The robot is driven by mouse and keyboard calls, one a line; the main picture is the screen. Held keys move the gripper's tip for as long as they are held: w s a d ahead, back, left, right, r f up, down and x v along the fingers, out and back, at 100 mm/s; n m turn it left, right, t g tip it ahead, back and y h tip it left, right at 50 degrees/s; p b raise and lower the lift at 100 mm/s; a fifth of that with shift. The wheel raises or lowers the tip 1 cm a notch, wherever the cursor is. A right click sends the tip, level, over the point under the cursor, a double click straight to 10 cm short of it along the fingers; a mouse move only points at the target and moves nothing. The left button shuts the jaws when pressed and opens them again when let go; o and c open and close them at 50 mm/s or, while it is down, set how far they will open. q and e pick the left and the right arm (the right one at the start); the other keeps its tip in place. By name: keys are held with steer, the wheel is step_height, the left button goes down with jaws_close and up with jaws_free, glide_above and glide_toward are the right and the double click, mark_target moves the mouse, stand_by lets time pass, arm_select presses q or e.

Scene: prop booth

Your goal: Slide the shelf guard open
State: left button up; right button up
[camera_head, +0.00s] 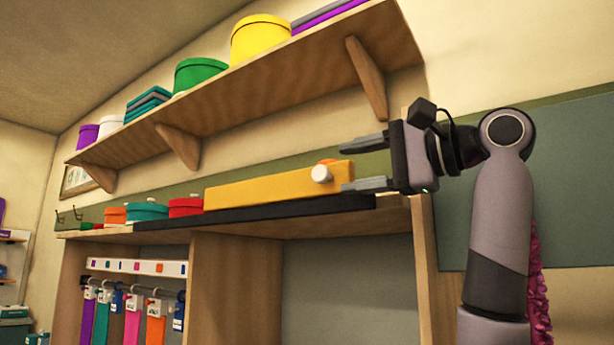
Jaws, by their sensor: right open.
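The shelf guard looks to be the long yellow panel (265,187), standing on a black rail (255,213) along the front of the cabinet top. A white round knob (321,174) sticks out near the panel's right end. My right gripper (363,163) is at the right end of the panel, with its fingers pointing left and spread apart. The lower finger is close to the knob; I cannot tell whether it touches. Nothing is between the fingers. An orange thing shows partly behind the panel above the knob. My left gripper is not in view.
Orange (115,215), teal (147,211) and red (186,206) lidded containers stand left of the panel on the cabinet top (95,234). A wall shelf (270,88) with brackets and round boxes hangs above. Coloured strips hang from a rod below.

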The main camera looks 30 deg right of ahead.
mark_target(320, 174)
steer(key=shift+w+a+r, duration=0.1)
steer(key=shift+w+a, duration=0.15)
steer(key=shift+w, duration=0.25)
steer(key=p+x, duration=0.2)
steer(key=x, duration=0.3)
steer(key=shift+w+a, duration=0.1)
steer(key=shift+w, duration=0.2)
jaws_close()
